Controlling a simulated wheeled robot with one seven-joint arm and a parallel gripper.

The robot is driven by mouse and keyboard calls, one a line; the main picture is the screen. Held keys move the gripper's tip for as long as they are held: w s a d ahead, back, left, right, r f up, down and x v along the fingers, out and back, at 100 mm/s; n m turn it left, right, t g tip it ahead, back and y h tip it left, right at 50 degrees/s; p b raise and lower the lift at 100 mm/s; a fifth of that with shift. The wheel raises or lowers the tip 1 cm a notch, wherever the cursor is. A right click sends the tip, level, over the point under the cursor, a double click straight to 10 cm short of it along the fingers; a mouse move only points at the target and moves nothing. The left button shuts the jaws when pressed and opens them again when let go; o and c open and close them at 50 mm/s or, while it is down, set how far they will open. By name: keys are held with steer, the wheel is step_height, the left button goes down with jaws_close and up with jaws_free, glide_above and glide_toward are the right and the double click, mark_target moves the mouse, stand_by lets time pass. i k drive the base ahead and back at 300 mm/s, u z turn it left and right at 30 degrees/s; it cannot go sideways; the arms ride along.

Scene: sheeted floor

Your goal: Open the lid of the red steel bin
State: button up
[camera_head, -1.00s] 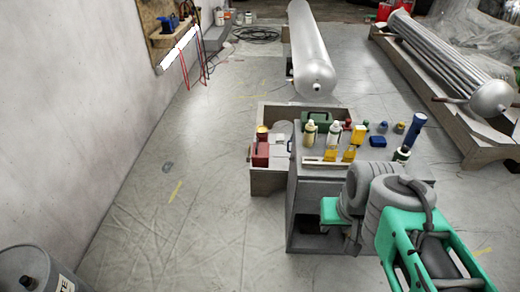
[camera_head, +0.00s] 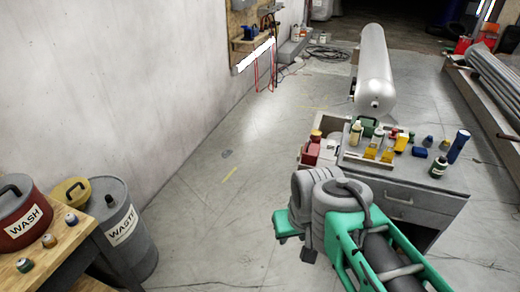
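A red bin (camera_head: 25,212) marked WASH stands upright on a wooden table at the left edge. Its red lid (camera_head: 14,198) has a dark handle on top and appears to be on the bin. Part of the bin is cut off by the picture's left edge. My arm, green and grey, reaches in from the bottom right.
Small jars (camera_head: 49,241) stand on the wooden table (camera_head: 62,255) near the bin. A grey drum (camera_head: 125,228) marked WASTE and a yellow container (camera_head: 72,191) stand beside the table. A grey cabinet (camera_head: 405,203) with bottles is at right. The middle floor is clear.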

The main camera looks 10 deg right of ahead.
mark_target(311, 150)
steer(key=i, duration=3.9)
steer(key=u, duration=0.4)
